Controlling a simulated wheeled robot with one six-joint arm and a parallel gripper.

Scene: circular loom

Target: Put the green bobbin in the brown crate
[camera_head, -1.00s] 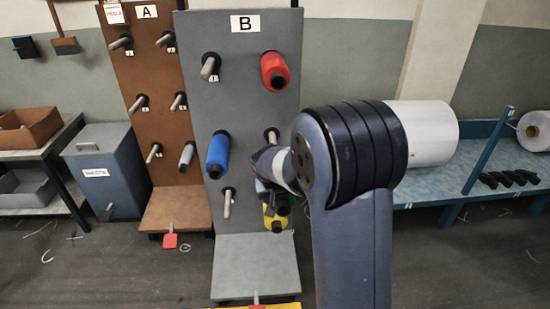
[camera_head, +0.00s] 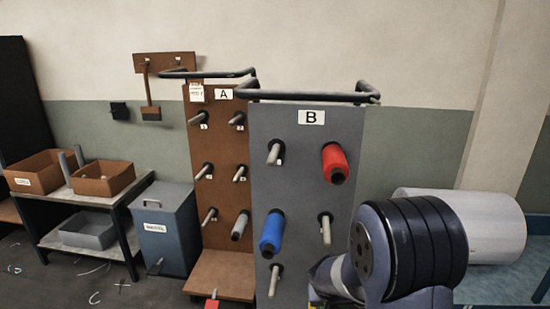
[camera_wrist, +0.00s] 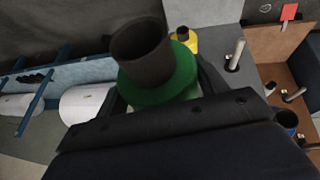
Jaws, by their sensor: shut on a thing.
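The green bobbin (camera_wrist: 172,85), with a dark tube end, is held in my gripper (camera_wrist: 163,92) in the wrist view, its jaws shut on it. In the head view my wrist is at the lower right in front of board B, and my jaws are mostly hidden or below the frame. Two brown crates stand on top of the shelf unit at the left: a labelled brown crate (camera_head: 38,180) and another brown crate (camera_head: 103,186) to its right. The label is too small to read surely. My gripper is far to the right of both.
Grey board B (camera_head: 306,180) holds a red bobbin (camera_head: 335,163) and a blue bobbin (camera_head: 272,232). Brown board A (camera_head: 208,150) stands left of it. A blue-grey bin (camera_head: 165,235) stands between board A and the shelf. A yellow bobbin (camera_wrist: 186,38) shows beyond the green one.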

